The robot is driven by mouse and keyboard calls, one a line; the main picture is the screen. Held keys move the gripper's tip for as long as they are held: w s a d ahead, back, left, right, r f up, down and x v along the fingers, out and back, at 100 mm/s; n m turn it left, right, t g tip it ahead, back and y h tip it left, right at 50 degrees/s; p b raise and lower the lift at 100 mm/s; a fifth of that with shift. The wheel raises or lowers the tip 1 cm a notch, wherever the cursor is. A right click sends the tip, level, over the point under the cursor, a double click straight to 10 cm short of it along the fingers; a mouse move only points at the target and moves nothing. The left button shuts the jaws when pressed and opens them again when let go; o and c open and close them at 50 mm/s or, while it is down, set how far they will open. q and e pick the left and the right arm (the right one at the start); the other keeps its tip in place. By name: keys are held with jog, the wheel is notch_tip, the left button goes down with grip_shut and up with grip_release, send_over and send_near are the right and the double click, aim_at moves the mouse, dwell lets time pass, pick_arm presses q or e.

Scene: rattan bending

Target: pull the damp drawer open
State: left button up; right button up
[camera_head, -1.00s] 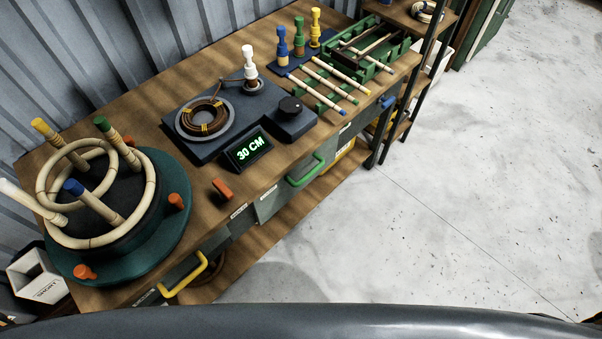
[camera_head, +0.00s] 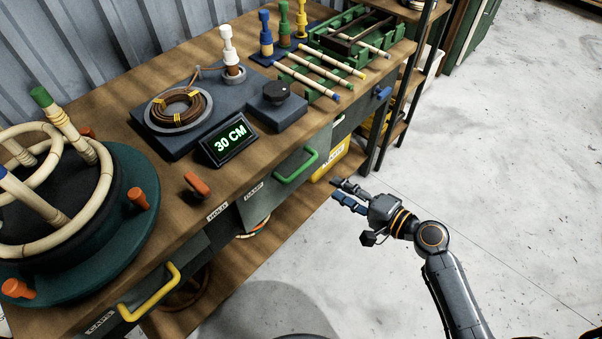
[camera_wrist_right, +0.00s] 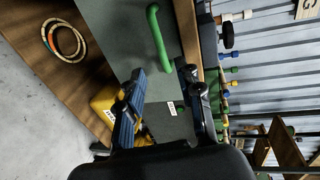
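The drawer with the green handle (camera_head: 296,170) is set in the bench front, and a small label (camera_head: 253,190) beside the handle seems to read DAMP. The drawer looks shut. Its grey-green front (camera_wrist_right: 112,25) and the green handle (camera_wrist_right: 157,38) also show in the right wrist view. My right gripper (camera_head: 337,189) is open and empty, in front of the bench and to the right of the handle, apart from it. In the right wrist view its two fingers (camera_wrist_right: 163,72) are spread, with the handle beyond them. My left gripper is not in view.
A yellow-handled drawer (camera_head: 150,292) is at the lower left and a blue handle (camera_head: 383,94) at the right. A yellow box (camera_head: 333,160) stands under the bench. An orange peg (camera_head: 197,185) stands near the bench edge. The floor (camera_head: 490,160) at right is clear.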

aim_at(301, 167)
jog(key=x, duration=1.3)
jog(key=shift+w+a+p, duration=0.15)
jog(key=shift+p, duration=0.15)
grip_shut()
